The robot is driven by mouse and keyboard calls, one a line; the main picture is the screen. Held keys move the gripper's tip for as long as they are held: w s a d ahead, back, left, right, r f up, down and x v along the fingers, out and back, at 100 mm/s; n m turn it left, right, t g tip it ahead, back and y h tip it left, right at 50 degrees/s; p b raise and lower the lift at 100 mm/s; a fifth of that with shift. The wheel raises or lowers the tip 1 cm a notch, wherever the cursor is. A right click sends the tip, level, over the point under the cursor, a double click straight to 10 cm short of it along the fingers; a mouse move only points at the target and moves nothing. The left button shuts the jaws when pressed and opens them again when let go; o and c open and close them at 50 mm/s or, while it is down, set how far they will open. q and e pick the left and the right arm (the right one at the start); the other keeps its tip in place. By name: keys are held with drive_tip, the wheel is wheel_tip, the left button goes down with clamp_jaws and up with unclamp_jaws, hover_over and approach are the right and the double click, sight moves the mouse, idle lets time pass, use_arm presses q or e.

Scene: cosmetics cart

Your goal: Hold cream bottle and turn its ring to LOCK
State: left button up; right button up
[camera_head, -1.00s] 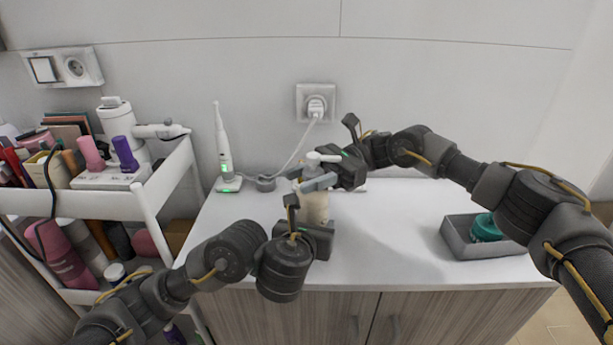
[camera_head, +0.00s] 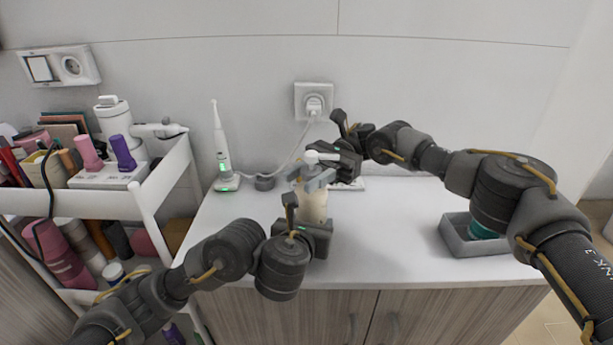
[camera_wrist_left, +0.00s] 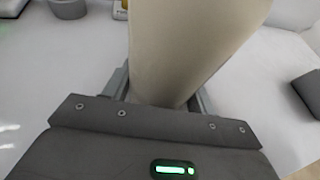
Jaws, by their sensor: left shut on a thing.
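The cream bottle (camera_head: 313,208), beige with a white pump head (camera_head: 316,157), stands upright near the middle of the counter. My left gripper (camera_head: 308,228) is shut on its lower body; in the left wrist view the bottle (camera_wrist_left: 190,45) fills the space between the fingers. My right gripper (camera_head: 318,178) is at the bottle's neck, just under the pump head, with its fingers reaching across from the right. The fingers cover the ring, so its setting and any markings are hidden. Whether the right fingers press on the ring cannot be seen.
An electric toothbrush (camera_head: 221,150) on its charger and a small grey round item (camera_head: 264,183) stand behind left. A grey tray (camera_head: 455,241) with a teal item (camera_head: 482,230) is at right. A loaded white cart (camera_head: 146,200) borders the counter's left. The counter's middle right is clear.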

drive_tip(key=o, duration=0.4)
drive_tip(key=shift+o, duration=0.2)
use_arm(q)
drive_tip(key=o, duration=1.3)
drive_tip(key=shift+s, duration=0.1)
drive_tip(key=shift+s+r, duration=0.25)
drive_tip(key=shift+s, duration=0.4)
drive_tip(key=v, duration=1)
drive_tip(key=shift+s+a+r, duration=0.1)
drive_tip(key=shift+s+a, duration=0.05)
drive_tip(key=shift+a, duration=0.1)
